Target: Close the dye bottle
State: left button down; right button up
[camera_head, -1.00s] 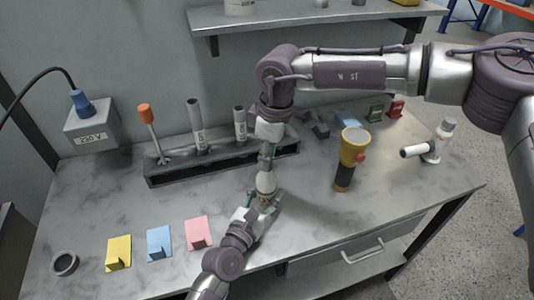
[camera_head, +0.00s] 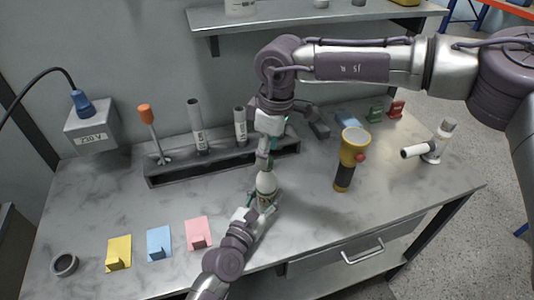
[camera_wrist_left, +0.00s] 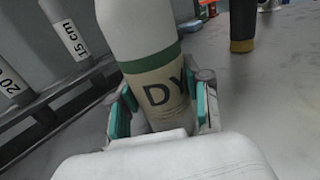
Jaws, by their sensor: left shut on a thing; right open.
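The dye bottle (camera_head: 266,182) stands upright near the middle of the table, white with a narrowing top. In the left wrist view the bottle (camera_wrist_left: 148,50) shows a green band and a tan label reading "DY". My left gripper (camera_head: 261,203) is shut on its lower part, with teal pads on both sides of the label. My right gripper (camera_head: 267,150) is open and points down at the bottle's top from above. A small grey piece shows at the top of the bottle; I cannot tell whether it is a cap or whether it is seated.
Behind stands a dark rack (camera_head: 165,174) with labelled tubes and an orange-handled tool (camera_head: 147,120). A yellow-black flashlight (camera_head: 350,160) stands to the right.

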jog(key=shift+r, duration=1.45)
jog(key=shift+c, duration=0.4)
